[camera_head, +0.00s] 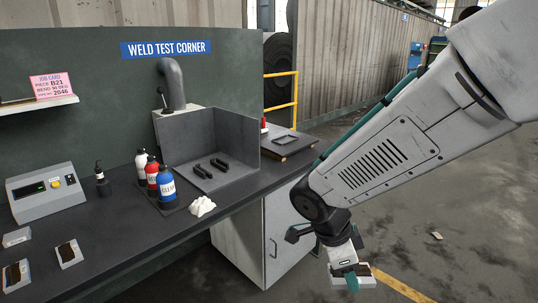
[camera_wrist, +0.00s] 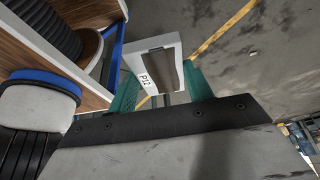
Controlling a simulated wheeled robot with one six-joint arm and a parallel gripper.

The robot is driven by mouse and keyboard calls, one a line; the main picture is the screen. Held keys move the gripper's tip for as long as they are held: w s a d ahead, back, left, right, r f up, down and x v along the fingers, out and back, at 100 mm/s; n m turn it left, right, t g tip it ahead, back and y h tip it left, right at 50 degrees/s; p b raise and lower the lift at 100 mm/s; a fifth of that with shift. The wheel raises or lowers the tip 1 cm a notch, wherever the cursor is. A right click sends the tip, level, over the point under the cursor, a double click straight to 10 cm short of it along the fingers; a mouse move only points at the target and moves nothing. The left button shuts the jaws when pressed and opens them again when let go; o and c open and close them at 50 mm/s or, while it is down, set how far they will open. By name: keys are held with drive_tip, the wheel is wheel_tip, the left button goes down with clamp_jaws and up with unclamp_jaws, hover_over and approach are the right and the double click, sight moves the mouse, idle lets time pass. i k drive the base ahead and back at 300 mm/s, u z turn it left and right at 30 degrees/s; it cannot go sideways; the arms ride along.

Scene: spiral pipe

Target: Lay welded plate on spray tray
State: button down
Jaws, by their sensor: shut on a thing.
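My gripper (camera_head: 350,279) hangs in front of the bench, at the lower right of the head view, over the floor. Its teal fingers are shut on a pale plate (camera_head: 366,281) with a dark brown strip. In the wrist view the plate (camera_wrist: 167,48) sits between the fingers (camera_wrist: 158,84), with a P12 label facing the camera. What looks like the spray tray (camera_head: 232,181) is the dark open-fronted bay on the bench, with two dark bars on its floor. The plate is well apart from it, to the right and nearer. The tray does not show clearly in the wrist view.
A grey control box (camera_head: 46,194) and other small plates (camera_head: 68,255) lie farther left. A dark square frame (camera_head: 286,139) lies behind the tray's right wall.

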sight(211, 166)
drive_tip(key=z, duration=0.3)
drive_tip(key=i, duration=1.8)
drive_tip(key=u, duration=1.2)
drive_tip(key=i, duration=0.55)
drive_tip(key=u, duration=0.6)
